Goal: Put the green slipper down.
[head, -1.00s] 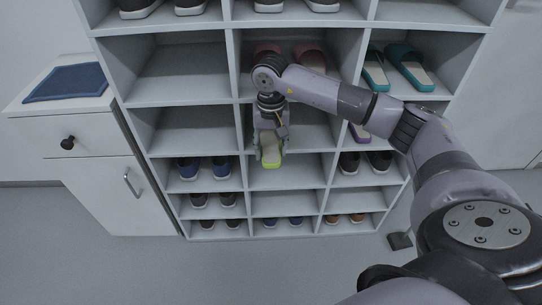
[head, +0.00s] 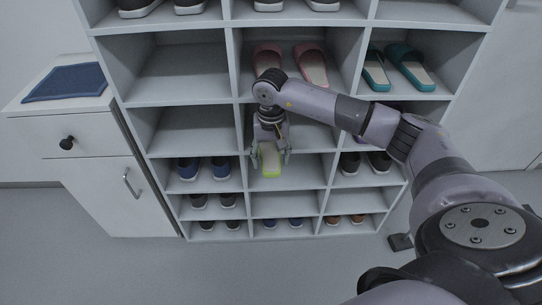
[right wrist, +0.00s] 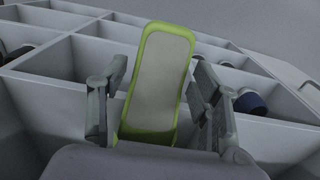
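The green slipper (head: 270,163), lime-edged with a pale grey sole, is in a middle-column compartment of the shoe rack, level with the blue shoes. It appears to rest on the shelf board. It also shows in the right wrist view (right wrist: 160,85), long and pointing away from me. My right gripper (head: 271,160) is open around it, one finger on each side. In the right wrist view, gaps show between the fingers (right wrist: 160,110) and the slipper's edges. The slipper's near end is hidden by the gripper. My left gripper is out of view.
The rack (head: 236,130) has dividers and boards close around my right gripper. Pink slippers (head: 313,66) sit above, teal slippers (head: 410,68) upper right, blue shoes (head: 220,167) to the left and dark shoes (head: 380,162) to the right. A white cabinet (head: 95,180) stands at left.

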